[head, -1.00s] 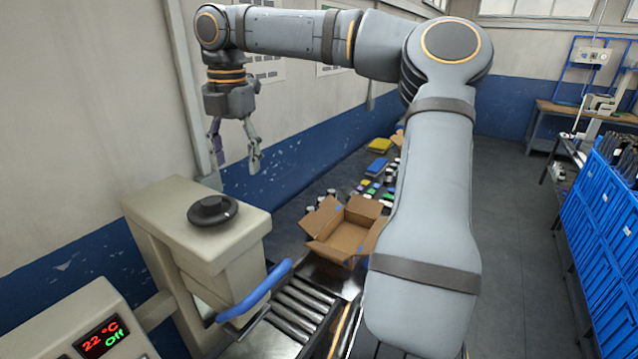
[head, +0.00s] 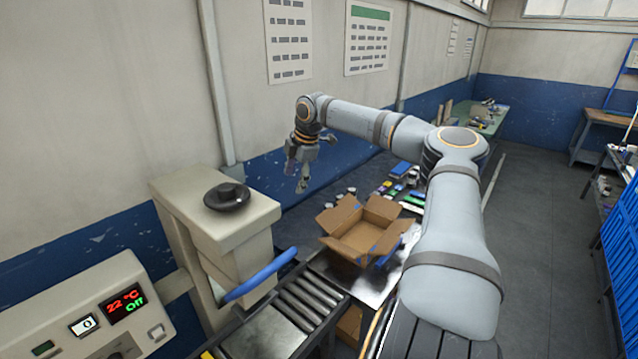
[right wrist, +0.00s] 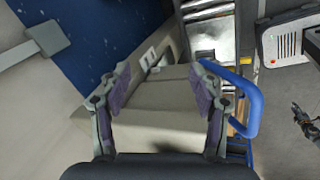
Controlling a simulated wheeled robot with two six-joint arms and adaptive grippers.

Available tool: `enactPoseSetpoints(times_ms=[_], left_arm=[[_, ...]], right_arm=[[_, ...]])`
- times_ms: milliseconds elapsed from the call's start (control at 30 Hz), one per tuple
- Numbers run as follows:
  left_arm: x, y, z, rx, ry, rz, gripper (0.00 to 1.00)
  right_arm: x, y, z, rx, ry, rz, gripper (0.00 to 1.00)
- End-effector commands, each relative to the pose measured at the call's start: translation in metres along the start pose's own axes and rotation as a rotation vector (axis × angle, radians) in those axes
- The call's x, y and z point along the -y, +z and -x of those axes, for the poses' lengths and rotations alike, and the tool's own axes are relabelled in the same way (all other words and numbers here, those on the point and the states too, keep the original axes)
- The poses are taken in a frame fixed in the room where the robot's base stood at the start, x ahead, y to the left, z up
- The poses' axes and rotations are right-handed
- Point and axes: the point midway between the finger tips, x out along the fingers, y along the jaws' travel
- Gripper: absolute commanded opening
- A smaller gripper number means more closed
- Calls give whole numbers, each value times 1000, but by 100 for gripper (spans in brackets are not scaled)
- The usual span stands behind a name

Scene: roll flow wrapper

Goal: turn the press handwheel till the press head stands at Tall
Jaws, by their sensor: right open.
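The press (head: 168,210) is a beige machine at the left, with a dark round handwheel (head: 228,197) lying flat on its top. A blue bar (head: 262,274) slants across its front. No Tall mark or head height can be read. My right gripper (head: 297,178) hangs fingers down, right of and beyond the handwheel, apart from it. In the right wrist view its fingers (right wrist: 160,92) are spread and empty, with the beige press body behind them. The handwheel is not clear there. A small dark jaw-like shape (right wrist: 300,116) at the right edge may be my left gripper.
A control box (head: 80,325) reading 22 °C and Off stands at front left. A roller conveyor (head: 305,298) runs beside the press towards an open cardboard box (head: 360,232). Small coloured items lie beyond it.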

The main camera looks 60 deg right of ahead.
Motion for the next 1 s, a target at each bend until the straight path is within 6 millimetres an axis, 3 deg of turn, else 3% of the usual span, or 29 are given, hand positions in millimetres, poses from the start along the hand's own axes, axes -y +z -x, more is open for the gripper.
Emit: enactPoseSetpoints(times_ms=[367,700,1000], left_arm=[[0,0,0,0,0,0,40],[0,0,0,0,0,0,40],[0,0,0,0,0,0,40]], right_arm=[[3,47,-76,22,58,-202,63],[22,85,-142,54,94,-361,63],[38,105,-180,76,113,-445,63]])
